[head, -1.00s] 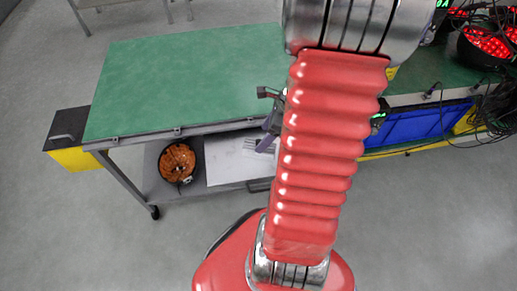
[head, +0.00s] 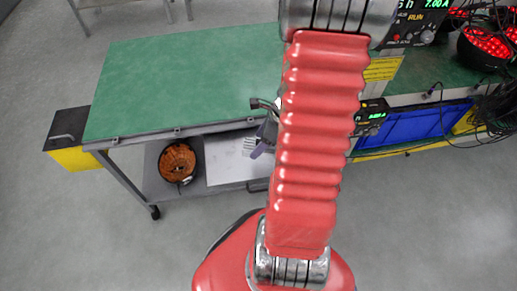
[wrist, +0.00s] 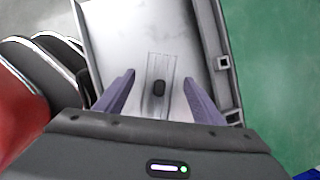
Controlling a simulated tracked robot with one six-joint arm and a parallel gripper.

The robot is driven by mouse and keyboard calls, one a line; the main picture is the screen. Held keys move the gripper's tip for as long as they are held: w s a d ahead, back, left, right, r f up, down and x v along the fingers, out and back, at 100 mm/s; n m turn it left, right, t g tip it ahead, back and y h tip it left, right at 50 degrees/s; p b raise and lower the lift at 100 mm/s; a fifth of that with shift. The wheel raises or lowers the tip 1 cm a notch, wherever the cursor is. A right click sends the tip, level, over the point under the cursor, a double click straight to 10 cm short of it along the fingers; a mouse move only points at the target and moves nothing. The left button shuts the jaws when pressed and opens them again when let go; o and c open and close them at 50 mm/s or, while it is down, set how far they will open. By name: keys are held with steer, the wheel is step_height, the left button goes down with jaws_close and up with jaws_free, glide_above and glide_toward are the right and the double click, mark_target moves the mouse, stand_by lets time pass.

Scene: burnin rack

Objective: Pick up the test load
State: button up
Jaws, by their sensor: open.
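My gripper shows in the wrist view (wrist: 158,95) with two purple fingers spread apart and nothing held between them. I cannot tell for sure whether this dark piece is the test load. In the head view the pale panel (head: 222,165) lies on the cart's lower shelf, with faint line marks near its right end.
The cart's green top (head: 185,80) is bare and overhangs the shelf. Its front rail (wrist: 215,60) runs close beside my gripper. A round orange-brown object (head: 177,163) sits left of the panel. A bench at right holds lit displays, red lamps (head: 488,42), loose cables and a blue bin (head: 430,125).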

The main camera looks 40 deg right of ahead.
steer(key=shift+c, duration=0.5)
steer(key=c, duration=1.2)
steer(key=shift+o, duration=0.2)
steer(key=shift+r, duration=0.15)
steer(key=shift+r, duration=4.9)
